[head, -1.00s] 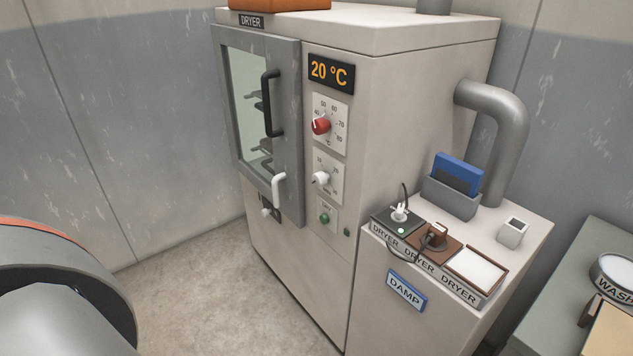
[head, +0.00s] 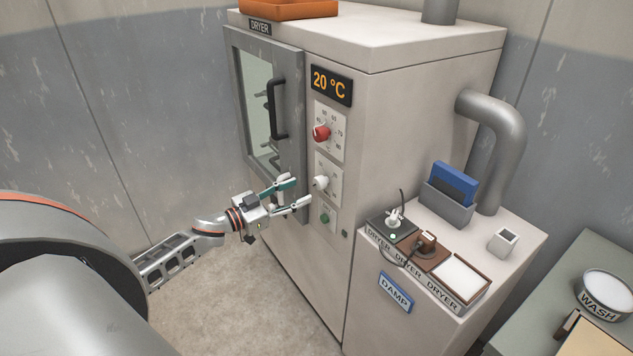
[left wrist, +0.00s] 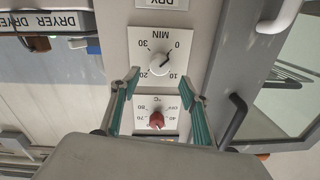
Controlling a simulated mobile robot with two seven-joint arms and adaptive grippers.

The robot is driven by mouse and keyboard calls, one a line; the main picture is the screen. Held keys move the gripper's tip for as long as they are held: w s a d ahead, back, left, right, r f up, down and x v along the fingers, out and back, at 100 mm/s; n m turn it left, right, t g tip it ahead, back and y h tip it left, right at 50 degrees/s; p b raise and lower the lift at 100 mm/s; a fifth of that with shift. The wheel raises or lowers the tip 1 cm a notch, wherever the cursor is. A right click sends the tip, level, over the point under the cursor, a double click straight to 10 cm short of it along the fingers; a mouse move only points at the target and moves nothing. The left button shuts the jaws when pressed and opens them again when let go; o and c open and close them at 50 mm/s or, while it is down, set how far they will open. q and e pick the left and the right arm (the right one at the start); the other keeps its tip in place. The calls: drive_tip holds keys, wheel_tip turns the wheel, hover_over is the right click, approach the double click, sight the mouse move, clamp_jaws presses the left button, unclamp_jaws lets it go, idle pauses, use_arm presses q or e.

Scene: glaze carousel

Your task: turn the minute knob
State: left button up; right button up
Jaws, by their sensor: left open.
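The minute knob (head: 321,183) is a small white knob on a pale dial plate on the dryer's front, below the red temperature knob (head: 321,132). In the left wrist view the picture is upside down. There the minute knob (left wrist: 160,65) sits on the plate marked MIN, its pointer near the 0 to 10 side. My left gripper (head: 301,191) is open and empty, just left of the minute knob in the head view. In the left wrist view its green-padded fingers (left wrist: 162,77) stand apart on either side of the knob's line. Contact with the knob is not visible. My right gripper is not in view.
The dryer door (head: 265,105) with its black handle (head: 276,108) is left of the dials. A side cabinet with a DAMP label (head: 395,292) stands at right, carrying sockets and a blue-filled holder (head: 450,195).

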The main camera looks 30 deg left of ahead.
sight(316, 184)
use_arm(q)
drive_tip(key=x, duration=0.7)
drive_tip(key=shift+w+f, duration=0.1)
drive_tip(key=shift+w, duration=0.05)
drive_tip(key=c, duration=1.1)
